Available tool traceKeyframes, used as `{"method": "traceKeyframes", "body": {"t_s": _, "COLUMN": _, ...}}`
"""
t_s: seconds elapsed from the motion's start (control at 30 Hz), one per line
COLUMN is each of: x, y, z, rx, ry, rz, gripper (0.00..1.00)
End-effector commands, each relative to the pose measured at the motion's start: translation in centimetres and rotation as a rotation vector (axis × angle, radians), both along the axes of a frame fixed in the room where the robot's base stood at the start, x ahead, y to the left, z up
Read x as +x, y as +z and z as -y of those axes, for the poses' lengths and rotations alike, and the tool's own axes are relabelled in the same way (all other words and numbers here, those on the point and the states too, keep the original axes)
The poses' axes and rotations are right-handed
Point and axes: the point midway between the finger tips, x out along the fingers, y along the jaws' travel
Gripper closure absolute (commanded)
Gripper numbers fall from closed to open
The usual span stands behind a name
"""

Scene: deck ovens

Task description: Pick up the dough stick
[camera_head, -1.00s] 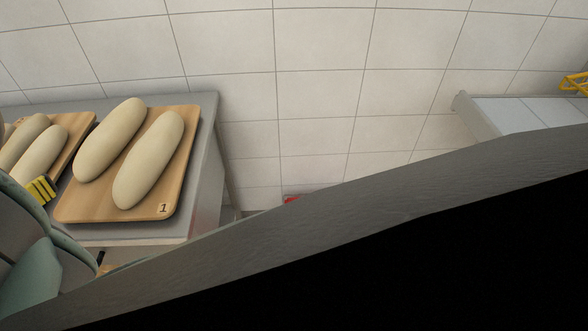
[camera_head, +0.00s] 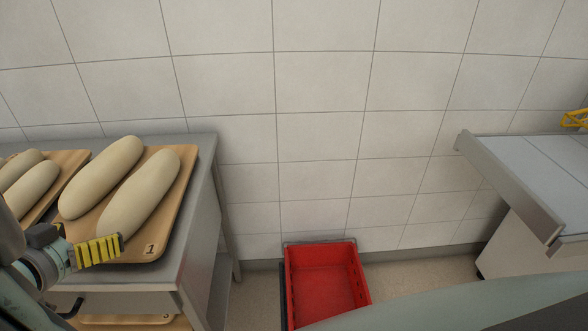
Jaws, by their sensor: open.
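Two long pale dough sticks lie side by side on a wooden board (camera_head: 184,200) marked 1, on a grey metal table (camera_head: 204,160). They are the left dough stick (camera_head: 102,175) and the right dough stick (camera_head: 140,190). My gripper (camera_head: 75,245) is at the lower left, with a yellow ribbed finger pad in front of the board's near edge, by the near end of the right stick. It looks empty. Part of it is cut off by the picture's left edge. I cannot tell whether it touches the dough.
A second board (camera_head: 66,165) with more dough sticks (camera_head: 32,188) lies to the left. A red crate (camera_head: 322,253) stands on the floor right of the table. A metal-edged counter (camera_head: 530,165) is at the right, with a yellow object (camera_head: 574,119) on it. A tiled wall closes the back.

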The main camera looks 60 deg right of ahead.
Motion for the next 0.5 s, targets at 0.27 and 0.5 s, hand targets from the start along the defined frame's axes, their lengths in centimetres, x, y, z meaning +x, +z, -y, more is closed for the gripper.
{"method": "traceKeyframes", "body": {"t_s": 0.27, "x": 1.0, "y": -1.0, "z": 2.4, "rx": 0.0, "ry": -0.006, "rz": 0.001, "gripper": 0.0}}
{"method": "traceKeyframes", "body": {"t_s": 0.5, "x": 1.4, "y": -1.4, "z": 3.4, "rx": -0.001, "ry": -0.008, "rz": -0.002, "gripper": 0.0}}
